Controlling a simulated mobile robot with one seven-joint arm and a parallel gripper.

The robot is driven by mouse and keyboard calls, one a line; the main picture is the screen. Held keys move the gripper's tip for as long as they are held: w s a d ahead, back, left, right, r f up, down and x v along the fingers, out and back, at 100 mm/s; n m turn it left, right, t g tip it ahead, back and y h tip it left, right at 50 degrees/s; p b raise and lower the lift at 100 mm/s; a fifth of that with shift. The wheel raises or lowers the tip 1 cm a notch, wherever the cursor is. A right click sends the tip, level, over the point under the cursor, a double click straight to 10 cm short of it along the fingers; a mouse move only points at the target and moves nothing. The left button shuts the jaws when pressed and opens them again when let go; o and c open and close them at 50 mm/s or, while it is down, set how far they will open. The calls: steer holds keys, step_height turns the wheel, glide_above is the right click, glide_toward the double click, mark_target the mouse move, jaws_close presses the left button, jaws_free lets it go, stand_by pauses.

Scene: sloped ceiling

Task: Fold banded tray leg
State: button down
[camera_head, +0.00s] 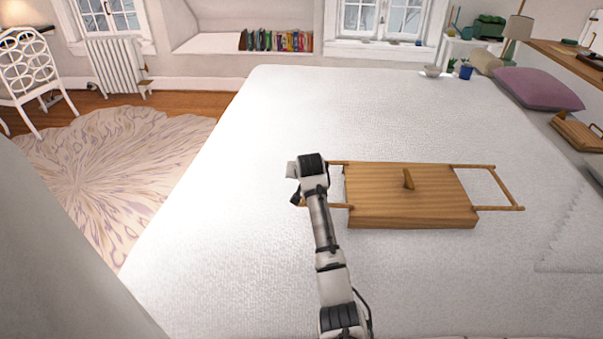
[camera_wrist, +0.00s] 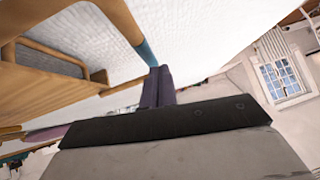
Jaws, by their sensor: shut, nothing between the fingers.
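The wooden tray (camera_head: 420,205) lies flat on the white bed, with a short wooden peg (camera_head: 408,179) standing on its upper face. A leg frame (camera_head: 484,208) sticks out flat from its right side. Another leg frame (camera_head: 338,163) sticks out on the left, its outer part hidden behind my arm. In the wrist view a wooden leg bar (camera_wrist: 118,18) carries a blue band (camera_wrist: 146,52). My gripper (camera_wrist: 158,72) is shut and empty, its dark fingertips close to the banded end of the bar. I cannot tell whether they touch it.
The bed (camera_head: 230,220) is clear around the tray. A purple pillow (camera_head: 538,88) and another wooden tray-like item (camera_head: 577,132) lie on the right. A bowl (camera_head: 432,71) and blue cup (camera_head: 466,72) stand at the far edge. A chair (camera_head: 28,75) stands far left.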

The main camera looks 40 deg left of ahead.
steer(key=shift+s+a+f, duration=0.1)
steer(key=shift+s+f, duration=0.05)
steer(key=shift+f, duration=0.75)
steer(key=shift+f, duration=0.2)
steer(key=shift+r, duration=0.1)
steer(key=s+d+r, duration=0.2)
steer(key=s+r, duration=0.5)
steer(key=r, duration=0.4)
steer(key=shift+r, duration=0.25)
